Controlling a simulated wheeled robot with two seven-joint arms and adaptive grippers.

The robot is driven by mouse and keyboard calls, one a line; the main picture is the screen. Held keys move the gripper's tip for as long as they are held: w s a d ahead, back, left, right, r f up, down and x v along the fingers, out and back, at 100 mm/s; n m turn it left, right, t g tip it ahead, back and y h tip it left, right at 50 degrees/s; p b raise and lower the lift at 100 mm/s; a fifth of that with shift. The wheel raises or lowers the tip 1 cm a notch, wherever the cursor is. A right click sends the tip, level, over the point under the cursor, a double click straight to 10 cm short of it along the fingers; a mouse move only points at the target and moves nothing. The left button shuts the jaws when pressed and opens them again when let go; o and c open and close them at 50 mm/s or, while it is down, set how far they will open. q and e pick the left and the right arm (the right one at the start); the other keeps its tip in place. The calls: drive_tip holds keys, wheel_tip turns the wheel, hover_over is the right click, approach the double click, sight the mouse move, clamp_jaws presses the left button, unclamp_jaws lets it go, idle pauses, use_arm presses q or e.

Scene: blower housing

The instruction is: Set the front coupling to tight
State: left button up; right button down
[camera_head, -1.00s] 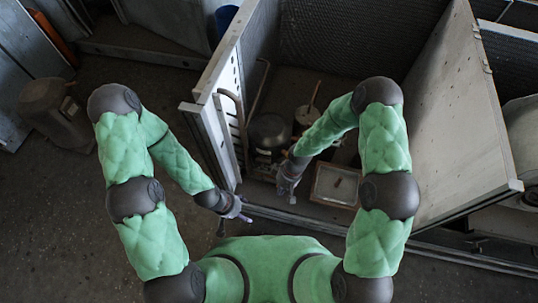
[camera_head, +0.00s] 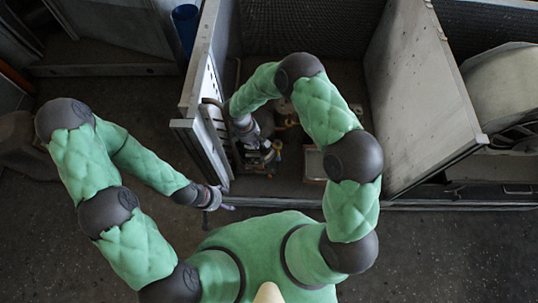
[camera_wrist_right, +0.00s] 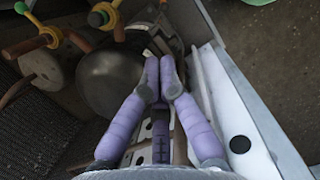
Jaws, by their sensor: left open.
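My right gripper (camera_wrist_right: 160,75) points down into the open housing, its two purple fingers close together with tips touching; I see nothing clearly held between them. In the head view it (camera_head: 248,132) is at the housing's left wall, partly hidden by its own arm. Beside the fingers are a dark rounded vessel (camera_wrist_right: 108,82) and handles with a green knob (camera_wrist_right: 27,8) and a green-and-yellow part (camera_wrist_right: 104,14). I cannot tell which part is the front coupling. My left gripper (camera_head: 224,207) is open and empty, outside the housing's front left corner.
The housing's pale left wall (camera_head: 190,135) stands close to my right gripper; its white edge (camera_wrist_right: 235,115) runs along the right of the wrist view. A tall grey panel (camera_head: 415,95) bounds the bay on the right. A framed box (camera_head: 312,163) lies on the bay floor.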

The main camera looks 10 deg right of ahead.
drive_tip(key=s+d+f+b, duration=0.2)
drive_tip(key=d+f, duration=0.3)
drive_tip(key=f, duration=0.5)
drive_tip(key=shift+s+d+f+b, duration=0.25)
drive_tip(key=shift+d+b, duration=0.15)
drive_tip(key=shift+b, duration=0.45)
